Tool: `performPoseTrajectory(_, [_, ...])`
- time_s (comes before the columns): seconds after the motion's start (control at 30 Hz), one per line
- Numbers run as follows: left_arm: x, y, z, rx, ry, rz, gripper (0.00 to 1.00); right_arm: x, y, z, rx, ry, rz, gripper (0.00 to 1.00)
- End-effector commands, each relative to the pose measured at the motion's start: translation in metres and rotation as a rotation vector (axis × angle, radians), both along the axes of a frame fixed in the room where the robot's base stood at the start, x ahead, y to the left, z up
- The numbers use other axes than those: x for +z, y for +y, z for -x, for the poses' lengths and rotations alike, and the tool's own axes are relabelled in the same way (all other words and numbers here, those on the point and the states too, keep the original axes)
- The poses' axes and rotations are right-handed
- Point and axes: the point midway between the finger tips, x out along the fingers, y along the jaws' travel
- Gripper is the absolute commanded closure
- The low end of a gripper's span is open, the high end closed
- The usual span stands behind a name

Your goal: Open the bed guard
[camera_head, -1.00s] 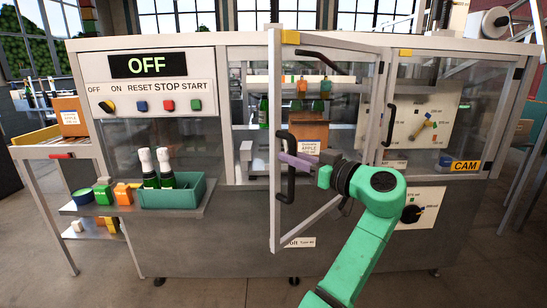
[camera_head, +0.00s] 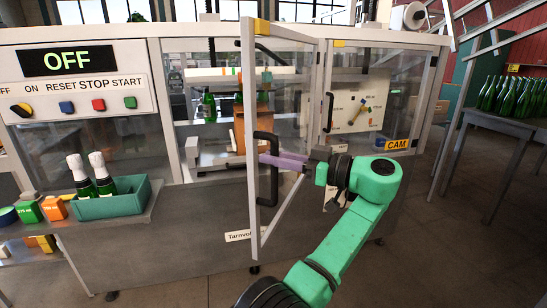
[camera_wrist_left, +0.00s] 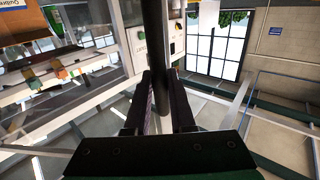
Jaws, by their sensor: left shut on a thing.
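The bed guard (camera_head: 253,95) is a framed clear door on the front of the machine. It stands swung outward, hinged on its right side, with its free edge toward me. Its black bar handle (camera_head: 273,185) is upright on the free-edge side. My left gripper (camera_head: 272,160) comes from the right and is shut on this handle. In the left wrist view the dark handle bar (camera_wrist_left: 158,60) runs between the two fingers (camera_wrist_left: 158,112). The fingertips' exact contact is partly hidden. My right gripper is not in view.
Beside the guard is a second clear door with a CAM label (camera_head: 397,145). The control panel display (camera_head: 67,61) reads OFF. A teal crate (camera_head: 120,203) with two foil-topped bottles sits on a side shelf. Green bottles stand on a table (camera_head: 495,150) at right. Floor at lower right is free.

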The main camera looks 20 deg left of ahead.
Motion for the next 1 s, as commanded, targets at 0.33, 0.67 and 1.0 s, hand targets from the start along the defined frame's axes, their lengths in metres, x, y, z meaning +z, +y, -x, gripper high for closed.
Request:
performPoseTrajectory(0.33, [-0.002, 0.001, 0.0, 0.001, 0.004, 0.004, 0.48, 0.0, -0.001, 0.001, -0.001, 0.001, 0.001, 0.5])
performPoseTrajectory(0.67, [0.001, 0.0, 0.0, 0.0, 0.001, 0.002, 0.48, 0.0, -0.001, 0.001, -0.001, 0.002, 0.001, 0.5])
performPoseTrajectory(1.0, [0.055, 0.0, 0.0, 0.001, -0.003, 0.001, 0.48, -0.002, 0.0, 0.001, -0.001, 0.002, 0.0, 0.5])
